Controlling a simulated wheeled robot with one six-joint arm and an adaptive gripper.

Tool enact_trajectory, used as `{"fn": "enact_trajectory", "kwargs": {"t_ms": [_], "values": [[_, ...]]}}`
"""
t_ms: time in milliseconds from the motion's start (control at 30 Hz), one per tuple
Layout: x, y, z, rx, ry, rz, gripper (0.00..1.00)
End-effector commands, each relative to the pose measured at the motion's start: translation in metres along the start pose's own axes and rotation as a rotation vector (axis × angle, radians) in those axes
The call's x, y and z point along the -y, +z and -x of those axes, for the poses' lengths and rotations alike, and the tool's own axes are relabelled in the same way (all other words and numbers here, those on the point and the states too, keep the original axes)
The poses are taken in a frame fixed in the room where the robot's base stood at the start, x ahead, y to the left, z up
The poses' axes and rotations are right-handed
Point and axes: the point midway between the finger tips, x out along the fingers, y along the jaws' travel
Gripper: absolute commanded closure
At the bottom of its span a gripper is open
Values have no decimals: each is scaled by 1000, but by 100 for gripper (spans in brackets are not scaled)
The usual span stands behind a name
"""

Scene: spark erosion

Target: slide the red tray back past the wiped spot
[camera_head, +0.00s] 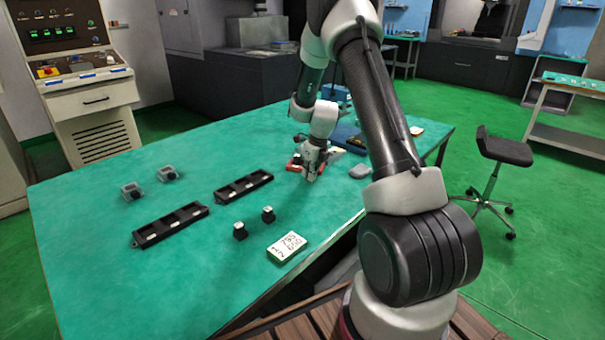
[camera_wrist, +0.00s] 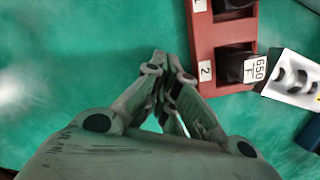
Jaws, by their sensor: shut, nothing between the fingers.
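The red tray (camera_wrist: 220,32) lies on the green bench top, just right of my fingers in the wrist view. It has number labels, 2 being clear, and holds black blocks; one block (camera_wrist: 234,66) is marked 650. In the head view only parts of the red tray (camera_head: 293,164) show around my gripper. My gripper (camera_wrist: 162,58) is shut and empty, pointing down beside the tray's left edge in the wrist view; whether it touches is unclear. It also shows low over the bench in the head view (camera_head: 311,179). A pale sheen lies left in the wrist view; I cannot tell whether it is the wiped spot.
A white part with dark cutouts (camera_wrist: 296,80) lies right of the tray. Two black racks (camera_head: 170,225) (camera_head: 243,187), two small black blocks (camera_head: 240,231) and a number card (camera_head: 287,247) stand on the bench (camera_head: 95,280). The bench's left front is clear.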

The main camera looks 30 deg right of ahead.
Motion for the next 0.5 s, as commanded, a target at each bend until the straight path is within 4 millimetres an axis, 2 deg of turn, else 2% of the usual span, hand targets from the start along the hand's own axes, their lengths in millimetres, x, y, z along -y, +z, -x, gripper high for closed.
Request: {"fn": "enact_trajectory", "kwargs": {"t_ms": [500], "values": [[2, -3, 88, 1, -1, 1, 100]]}}
